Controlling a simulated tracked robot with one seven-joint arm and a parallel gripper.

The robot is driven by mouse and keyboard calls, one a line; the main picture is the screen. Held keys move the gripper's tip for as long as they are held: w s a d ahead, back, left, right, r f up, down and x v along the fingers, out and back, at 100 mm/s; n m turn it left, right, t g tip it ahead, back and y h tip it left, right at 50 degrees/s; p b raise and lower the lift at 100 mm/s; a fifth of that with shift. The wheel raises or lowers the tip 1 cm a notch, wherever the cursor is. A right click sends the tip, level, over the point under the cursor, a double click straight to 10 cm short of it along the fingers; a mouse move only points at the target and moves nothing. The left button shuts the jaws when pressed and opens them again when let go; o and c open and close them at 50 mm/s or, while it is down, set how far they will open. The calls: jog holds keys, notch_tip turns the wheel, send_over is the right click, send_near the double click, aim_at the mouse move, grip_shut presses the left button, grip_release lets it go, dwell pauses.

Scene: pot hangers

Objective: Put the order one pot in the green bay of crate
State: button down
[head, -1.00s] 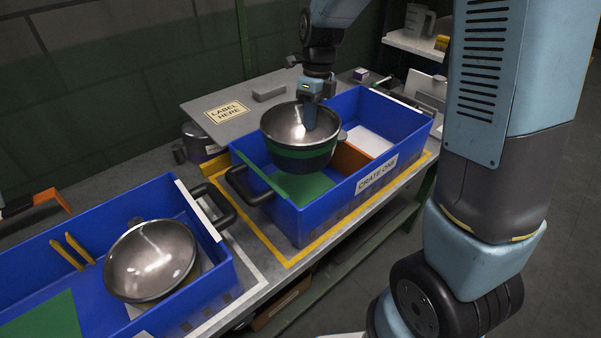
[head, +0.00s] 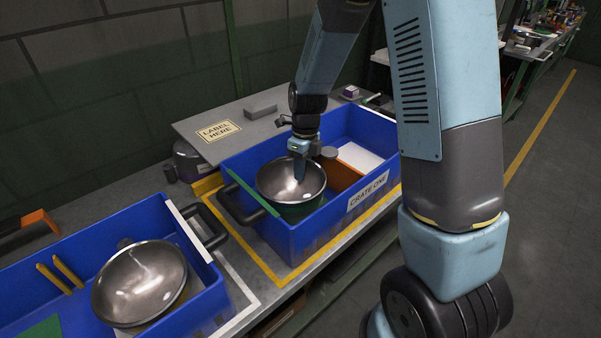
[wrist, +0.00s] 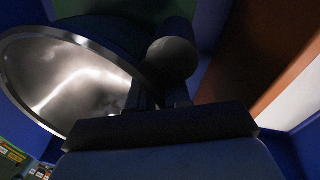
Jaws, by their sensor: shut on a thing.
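A steel pot (head: 290,180) with a shiny open bowl is in my gripper (head: 300,168). One finger reaches inside its rim. The pot is low in the left, green bay of the blue crate marked CRATE ONE (head: 318,230), its rim near the crate's wall height. Whether its base touches the floor is hidden. In the wrist view, the pot (wrist: 75,85) is left of my gripper (wrist: 158,98), with a round dark knob beside its rim. An orange divider (head: 347,174) stands right of the pot.
A second blue crate (head: 190,308) at left holds another steel pot (head: 140,283), tilted, and yellow pegs (head: 60,272). A grey board with a LABEL HERE sign (head: 219,131) and a grey block (head: 260,112) lie behind crate one. Its white-floored right bay (head: 358,157) looks empty.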

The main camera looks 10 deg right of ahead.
jog(key=shift+f, duration=0.5)
jog(key=c, duration=1.1)
grip_release()
jog(key=shift+f, duration=0.1)
jog(key=shift+o, duration=0.2)
